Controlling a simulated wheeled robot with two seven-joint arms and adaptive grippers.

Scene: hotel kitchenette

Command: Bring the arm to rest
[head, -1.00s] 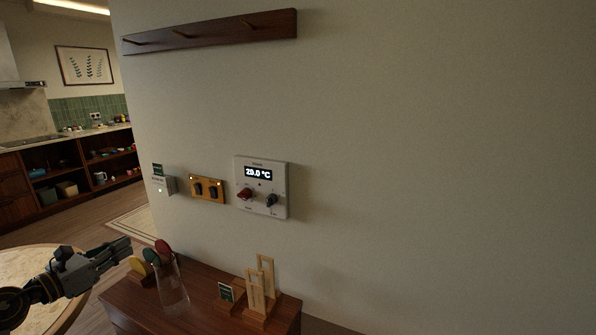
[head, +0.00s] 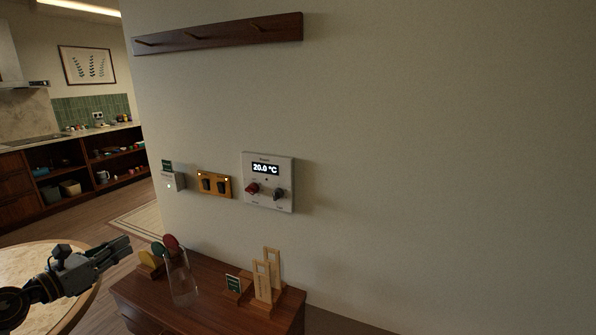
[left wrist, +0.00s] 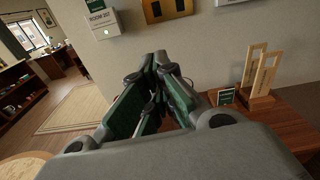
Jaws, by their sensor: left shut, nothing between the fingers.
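My left gripper (head: 118,247) reaches in from the left in the head view, left of the wooden cabinet and above the round table. Its fingers (left wrist: 158,85) are together and empty in the left wrist view. No part of my right gripper shows in either view. On the wall, a thermostat panel (head: 284,168) reads 20.0 °C and has a red knob and a dark knob. A brass switch plate (head: 214,184) and a white card box (head: 173,181) are to its left. The gripper is apart from all of these.
The wooden cabinet (head: 205,310) carries a glass vase (head: 183,285), coloured discs, a small green sign (head: 233,283) and wooden stands (head: 266,275). A round table (head: 30,262) is at the lower left. A peg rail (head: 218,33) hangs high on the wall. The right wall is bare.

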